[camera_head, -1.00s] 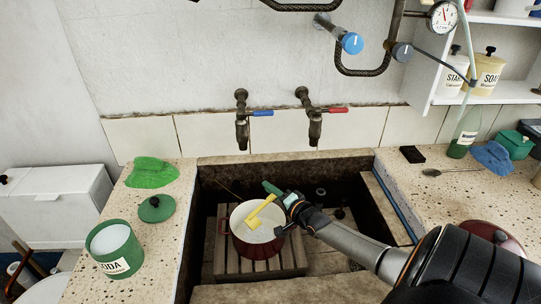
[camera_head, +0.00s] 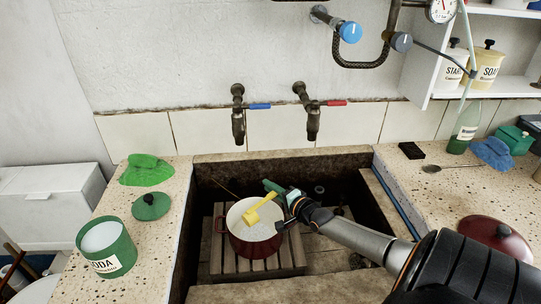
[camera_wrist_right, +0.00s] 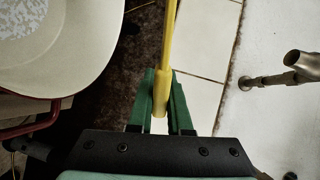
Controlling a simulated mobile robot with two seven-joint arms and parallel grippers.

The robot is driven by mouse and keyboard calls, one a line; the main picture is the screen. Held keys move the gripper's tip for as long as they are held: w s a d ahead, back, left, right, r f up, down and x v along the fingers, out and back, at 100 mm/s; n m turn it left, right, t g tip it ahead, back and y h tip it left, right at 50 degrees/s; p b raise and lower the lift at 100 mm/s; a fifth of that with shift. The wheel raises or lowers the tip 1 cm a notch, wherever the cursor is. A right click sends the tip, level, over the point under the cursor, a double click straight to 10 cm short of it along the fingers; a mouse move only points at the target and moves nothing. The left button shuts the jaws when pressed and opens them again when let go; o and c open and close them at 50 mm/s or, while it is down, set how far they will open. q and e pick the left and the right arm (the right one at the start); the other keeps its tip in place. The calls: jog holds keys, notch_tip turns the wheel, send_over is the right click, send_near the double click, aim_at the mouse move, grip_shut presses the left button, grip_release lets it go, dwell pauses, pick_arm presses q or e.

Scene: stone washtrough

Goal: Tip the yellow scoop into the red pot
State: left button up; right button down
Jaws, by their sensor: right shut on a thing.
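The red pot (camera_head: 252,250), pale inside, stands on a slatted wooden crate in the stone trough. The yellow scoop (camera_head: 256,211) is over the pot's opening in the head view, its bowl turned down to the left; whether anything is left in it is too small to tell. My right gripper (camera_head: 280,193) is shut on the scoop's handle, at the pot's right rim. In the right wrist view its green fingers (camera_wrist_right: 161,100) hold the yellow handle (camera_wrist_right: 169,40); the bowl is out of frame. The pot's pale inside (camera_wrist_right: 60,50) shows there with a white speckled patch. My left gripper is not in view.
A green SODA tin (camera_head: 108,250) stands open on the left ledge, near a green lid (camera_head: 150,206) and green cloth (camera_head: 147,170). A dark red lid (camera_head: 495,240) lies on the right ledge. Two taps (camera_head: 238,122) are on the wall behind the trough.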

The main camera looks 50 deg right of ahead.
pick_arm(q)
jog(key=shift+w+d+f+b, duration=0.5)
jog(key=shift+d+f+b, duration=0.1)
jog(key=shift+b, duration=0.65)
pick_arm(e)
jog(key=shift+d+f+m, duration=0.3)
jog(key=shift+f+m, duration=0.2)
jog(key=shift+m, duration=0.1)
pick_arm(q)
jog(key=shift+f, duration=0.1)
